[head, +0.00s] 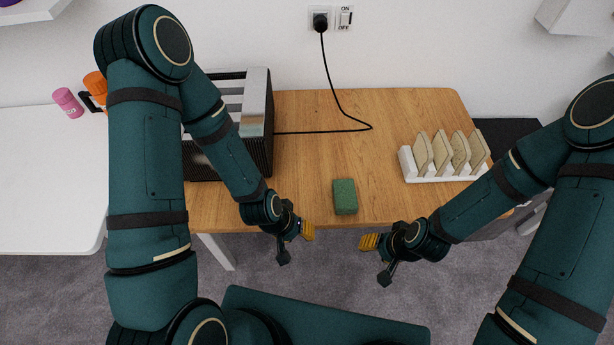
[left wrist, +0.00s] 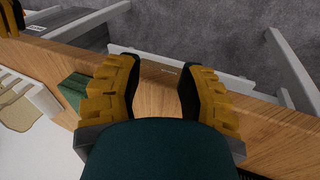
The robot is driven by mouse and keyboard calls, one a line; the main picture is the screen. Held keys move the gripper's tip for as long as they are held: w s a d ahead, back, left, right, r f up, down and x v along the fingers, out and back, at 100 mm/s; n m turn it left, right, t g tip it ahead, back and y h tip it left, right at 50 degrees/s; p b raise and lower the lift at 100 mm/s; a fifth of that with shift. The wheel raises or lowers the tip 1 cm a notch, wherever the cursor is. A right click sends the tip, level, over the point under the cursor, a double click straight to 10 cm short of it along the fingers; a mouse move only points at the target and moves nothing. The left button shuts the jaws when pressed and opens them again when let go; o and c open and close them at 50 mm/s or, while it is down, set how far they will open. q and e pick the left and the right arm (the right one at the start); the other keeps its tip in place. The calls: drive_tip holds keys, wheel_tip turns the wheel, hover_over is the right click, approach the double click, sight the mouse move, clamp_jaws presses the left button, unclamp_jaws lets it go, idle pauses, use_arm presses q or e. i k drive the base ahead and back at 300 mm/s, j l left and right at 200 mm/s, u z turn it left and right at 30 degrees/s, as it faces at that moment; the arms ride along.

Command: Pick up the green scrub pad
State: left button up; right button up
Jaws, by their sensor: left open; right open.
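The green scrub pad (head: 344,197) lies flat near the front edge of the wooden table, between my two grippers. It also shows in the left wrist view (left wrist: 75,92), to the left of the fingers. My left gripper (head: 308,231) is at the table's front edge, left of the pad and apart from it. In the left wrist view its yellow fingers (left wrist: 159,95) are spread with nothing between them. My right gripper (head: 369,242) is just off the front edge, to the right of and nearer than the pad, open and empty.
The wooden table (head: 400,110) has a toaster (head: 258,120) at left with a black cord (head: 335,90) running to the wall socket. A white toast rack (head: 445,175) with several bread slices stands at right. The table middle around the pad is clear.

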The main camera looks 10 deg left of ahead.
sight(344, 197)
drive_tip(key=j+z, duration=0.4)
drive_tip(key=i+j+z, duration=0.1)
drive_tip(key=z, duration=0.3)
drive_tip(key=j+z, duration=0.45)
drive_tip(key=k+l, duration=0.05)
